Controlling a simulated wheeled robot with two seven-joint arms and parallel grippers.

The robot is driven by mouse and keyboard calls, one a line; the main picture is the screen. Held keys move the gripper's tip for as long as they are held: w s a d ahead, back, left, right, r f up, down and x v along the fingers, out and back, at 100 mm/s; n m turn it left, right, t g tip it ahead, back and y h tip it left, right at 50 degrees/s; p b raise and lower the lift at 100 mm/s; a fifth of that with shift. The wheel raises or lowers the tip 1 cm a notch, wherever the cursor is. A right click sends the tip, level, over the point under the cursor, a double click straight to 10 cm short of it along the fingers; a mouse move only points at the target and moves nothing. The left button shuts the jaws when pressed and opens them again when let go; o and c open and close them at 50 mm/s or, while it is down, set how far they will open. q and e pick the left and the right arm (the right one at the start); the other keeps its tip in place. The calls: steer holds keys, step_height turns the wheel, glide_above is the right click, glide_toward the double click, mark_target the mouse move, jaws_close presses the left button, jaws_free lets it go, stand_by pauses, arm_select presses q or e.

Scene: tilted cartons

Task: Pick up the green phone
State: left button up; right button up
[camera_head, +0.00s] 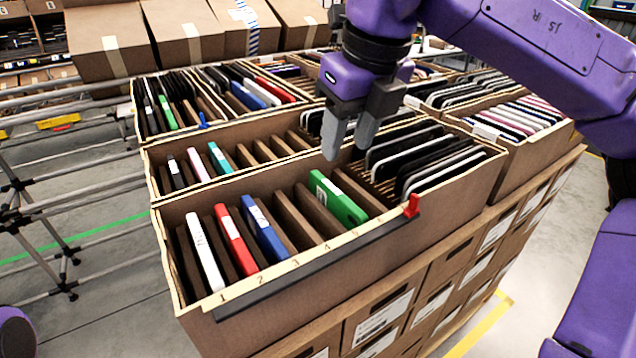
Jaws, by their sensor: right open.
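The green phone (338,199) stands tilted in a slot of the front carton (330,258), toward the right of the carton's row of dividers. Its upper edge and part of its face show, with a white label on it; its lower part is hidden in the slot. My right gripper (348,145) hangs above and slightly behind the green phone, fingers pointing down. It is open and empty, apart from the phone. My left gripper is not in view.
White, red (236,240) and blue (264,228) phones stand left of the green one. Several black phones (430,160) stand close at right. A red clip (412,205) sits on the carton's front rim. More filled cartons lie behind.

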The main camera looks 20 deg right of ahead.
mark_target(336, 190)
steer(key=shift+w+a+f, duration=0.2)
steer(key=shift+w+f, duration=0.3)
steer(key=shift+f, duration=0.1)
steer(key=shift+s+f, duration=0.2)
steer(key=shift+f, duration=0.4)
steer(key=shift+s+f, duration=0.2)
steer(key=shift+f, duration=0.4)
steer(key=shift+d+f, duration=0.1)
steer(key=shift+f, duration=0.25)
steer(key=x, duration=0.4)
steer(key=shift+w+d+f+p, duration=0.15)
steer(key=shift+w+f+p, duration=0.15)
steer(key=shift+w+p, duration=0.05)
steer(key=shift+f, duration=0.5)
jaws_close()
